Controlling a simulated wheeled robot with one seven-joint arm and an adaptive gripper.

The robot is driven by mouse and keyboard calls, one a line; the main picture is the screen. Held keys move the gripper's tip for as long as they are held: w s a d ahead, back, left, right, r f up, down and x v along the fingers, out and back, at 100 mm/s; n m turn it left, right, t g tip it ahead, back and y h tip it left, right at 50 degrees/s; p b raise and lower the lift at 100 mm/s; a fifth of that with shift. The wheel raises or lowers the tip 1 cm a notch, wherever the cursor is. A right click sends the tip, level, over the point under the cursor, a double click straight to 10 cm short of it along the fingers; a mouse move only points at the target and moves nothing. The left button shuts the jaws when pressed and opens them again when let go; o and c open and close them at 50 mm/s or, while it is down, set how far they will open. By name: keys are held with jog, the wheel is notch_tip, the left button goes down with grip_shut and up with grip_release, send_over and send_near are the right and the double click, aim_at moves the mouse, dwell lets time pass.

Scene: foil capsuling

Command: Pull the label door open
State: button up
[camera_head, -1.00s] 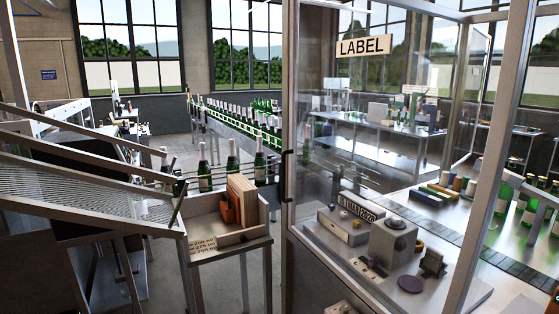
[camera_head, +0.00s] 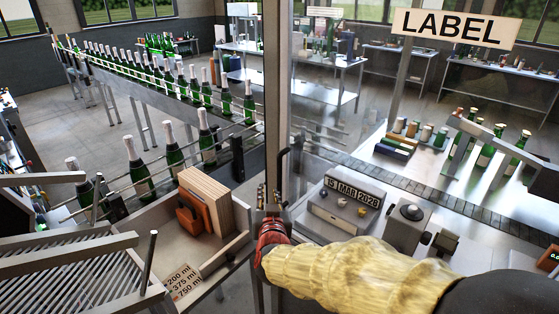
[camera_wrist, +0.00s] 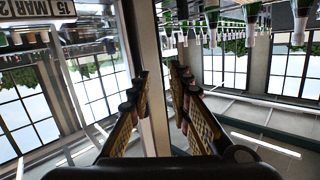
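The label door is a clear panel with a grey upright edge post (camera_head: 278,95), under the LABEL sign (camera_head: 453,28) of the labelling booth. A dark handle (camera_head: 284,165) shows on the post. My gripper (camera_head: 269,196) is at the post, just below the handle, with my yellow-sleeved arm reaching in from the lower right. In the wrist view, which looks upside down, my gripper (camera_wrist: 160,76) has its two fingers apart, one on each side of the upright post (camera_wrist: 142,40). I cannot tell whether the fingers touch it. The door looks closed.
A wooden tray (camera_head: 240,240) with an orange and wood block stands left of the post, close to my gripper. Green bottles (camera_head: 140,165) line a conveyor at the left. Inside the booth are a date stamp unit (camera_head: 340,208) and a knob device (camera_head: 405,225).

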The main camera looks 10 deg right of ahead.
aim_at(279, 176)
jog(key=shift+w+d+r+m+t+h+p, duration=0.15)
jog(key=shift+w+d+m+h+p, duration=0.15)
jog(key=shift+w+d+h, duration=0.75)
jog(key=shift+w+d+r+m+t+h+p, duration=0.1)
jog(key=shift+w+d+m+t+h+p, duration=0.15)
jog(key=shift+w+d, duration=0.9)
jog(key=shift+w+d+r+m+t+h+p, duration=0.15)
jog(key=shift+w+d+h+p, duration=0.3)
jog(key=shift+w, duration=1.25)
jog(key=shift+c, duration=1)
grip_shut()
